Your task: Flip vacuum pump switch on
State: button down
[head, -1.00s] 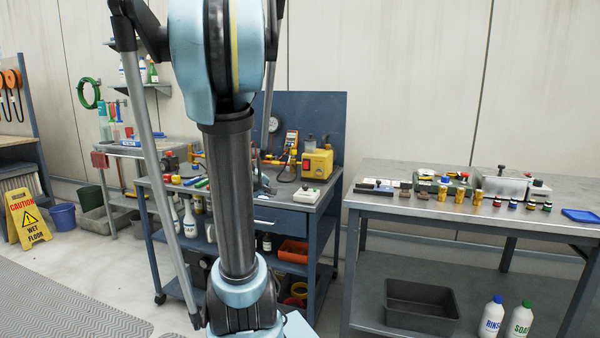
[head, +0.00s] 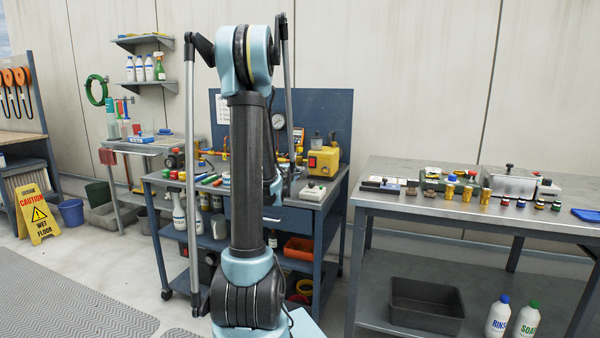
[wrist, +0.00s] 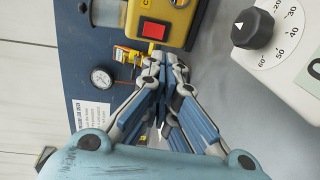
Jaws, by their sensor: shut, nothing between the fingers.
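The vacuum pump looks to be the yellow box (head: 324,161) at the back right of the blue workbench in the head view. Its yellow body (wrist: 181,17) is at the top of the wrist view, with a red rocker switch (wrist: 153,30) on its face. The switch (head: 312,161) also shows small in the head view. Whether it is on or off I cannot tell. My gripper (wrist: 166,63) is shut and empty, its fingertips just below the switch in the wrist picture. Contact cannot be told. In the head view my arm hides part of the bench.
A white box with a black dial (wrist: 252,26) lies right of my gripper; it also shows on the bench (head: 314,191). A round gauge (wrist: 101,78) and yellow fittings are left. A grey table (head: 390,207) with small parts stands right of the bench.

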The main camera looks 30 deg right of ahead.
aim_at(309, 166)
jog(key=x, duration=1.2)
jog(key=shift+w+d+f, duration=0.1)
jog(key=shift+w+d, duration=0.1)
jog(key=shift+w, duration=0.1)
jog(key=shift+w+d+f, duration=0.3)
jog(key=shift+w+d, duration=0.05)
jog(key=shift+d, duration=0.05)
jog(key=shift+s+a+f, duration=0.3)
jog(key=shift+s+a, duration=0.05)
jog(key=f+v, duration=0.1)
jog(key=v, duration=0.3)
jog(key=f+v, duration=0.1)
jog(key=v, duration=0.3)
jog(key=f+v, duration=0.1)
jog(key=v, duration=0.4)
jog(key=shift+s+a, duration=0.1)
jog(key=shift+s, duration=0.05)
